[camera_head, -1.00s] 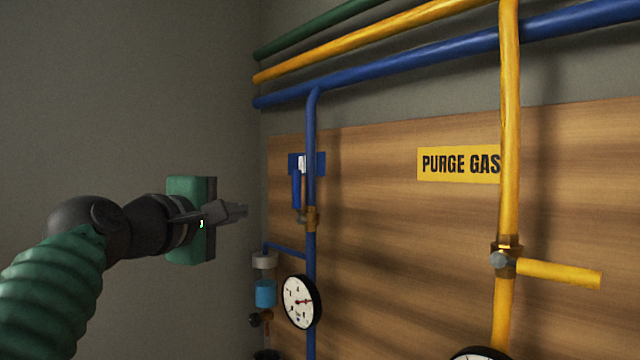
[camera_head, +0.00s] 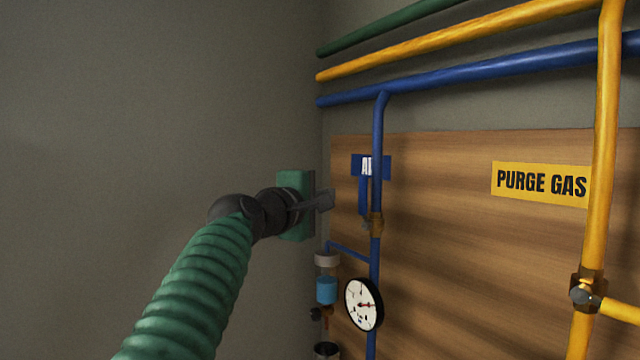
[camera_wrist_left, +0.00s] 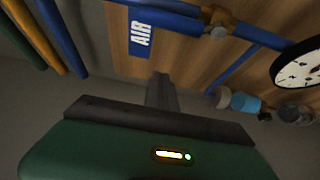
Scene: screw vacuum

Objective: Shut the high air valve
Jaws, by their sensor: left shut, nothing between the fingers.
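The valve also shows at the top of the left wrist view (camera_wrist_left: 219,24). My left gripper (camera_head: 328,199) is shut and empty, left of the lever and apart from it. Its fingers show in the left wrist view (camera_wrist_left: 161,88), below the AIR sign. My right gripper is out of view.
A round gauge (camera_head: 364,304) and a blue-bowled filter (camera_head: 326,288) sit below the valve. A yellow purge gas pipe (camera_head: 606,130) with its own yellow lever (camera_head: 622,310) stands at right. The grey wall is close on the left.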

